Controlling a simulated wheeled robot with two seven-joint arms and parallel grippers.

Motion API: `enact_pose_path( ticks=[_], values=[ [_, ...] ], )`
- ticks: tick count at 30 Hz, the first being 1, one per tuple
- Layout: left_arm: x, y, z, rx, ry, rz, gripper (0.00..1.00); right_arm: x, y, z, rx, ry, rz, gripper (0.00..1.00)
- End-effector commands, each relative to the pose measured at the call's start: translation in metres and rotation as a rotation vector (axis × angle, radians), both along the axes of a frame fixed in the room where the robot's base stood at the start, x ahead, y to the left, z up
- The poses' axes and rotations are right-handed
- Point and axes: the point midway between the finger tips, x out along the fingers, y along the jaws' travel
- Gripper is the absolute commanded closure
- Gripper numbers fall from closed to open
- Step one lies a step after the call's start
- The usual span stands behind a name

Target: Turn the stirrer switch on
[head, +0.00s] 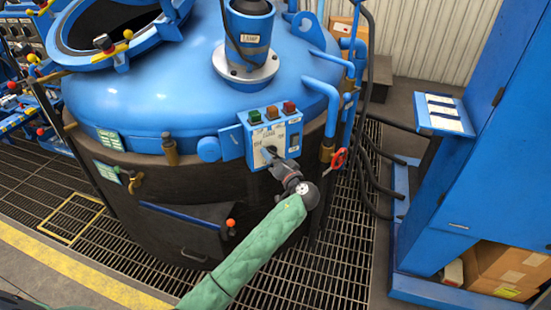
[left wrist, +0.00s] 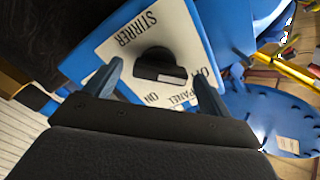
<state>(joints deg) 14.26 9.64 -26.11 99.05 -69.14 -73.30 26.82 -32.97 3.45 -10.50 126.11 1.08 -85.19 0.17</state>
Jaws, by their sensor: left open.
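The stirrer switch is a black rotary knob (left wrist: 160,66) on a white plate (left wrist: 115,45) lettered STIRRER, ON and partly hidden lettering that looks like OFF. My left gripper (head: 272,154) reaches the front of this box and hides the knob in the head view. In the left wrist view, my left gripper (left wrist: 157,70) is open, with one finger on each side of the knob and gaps visible. Which setting the knob points at is unclear. My right gripper is not in view.
Green, orange and red buttons (head: 272,112) sit atop the box. Blue pipes (head: 325,95) and a red-handled valve (head: 338,160) stand close on its right. A blue cabinet (head: 470,150) stands further right. Grating floor (head: 340,240) lies open below.

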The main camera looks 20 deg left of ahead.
Motion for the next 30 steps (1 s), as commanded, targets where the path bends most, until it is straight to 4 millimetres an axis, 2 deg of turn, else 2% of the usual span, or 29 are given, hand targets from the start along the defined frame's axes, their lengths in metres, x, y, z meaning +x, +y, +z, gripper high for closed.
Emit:
enact_pose_path(
  ticks=[5, 12, 23, 30],
  values=[
    [-0.0001, 0.0001, -0.0001, 0.0, 0.0, 0.0, 0.17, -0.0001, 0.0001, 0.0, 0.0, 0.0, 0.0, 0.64],
    [-0.0002, 0.0, -0.0001, 0.0, 0.0, 0.0, 0.62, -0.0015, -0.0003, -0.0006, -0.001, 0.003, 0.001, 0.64],
    [-0.0002, -0.0001, 0.0001, 0.035, 0.034, 0.0, 0.62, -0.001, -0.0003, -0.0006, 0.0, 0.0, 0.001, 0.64],
    [0.0, -0.001, 0.0011, 0.143, 0.139, 0.001, 0.62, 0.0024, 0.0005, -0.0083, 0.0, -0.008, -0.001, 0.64]
  ],
)
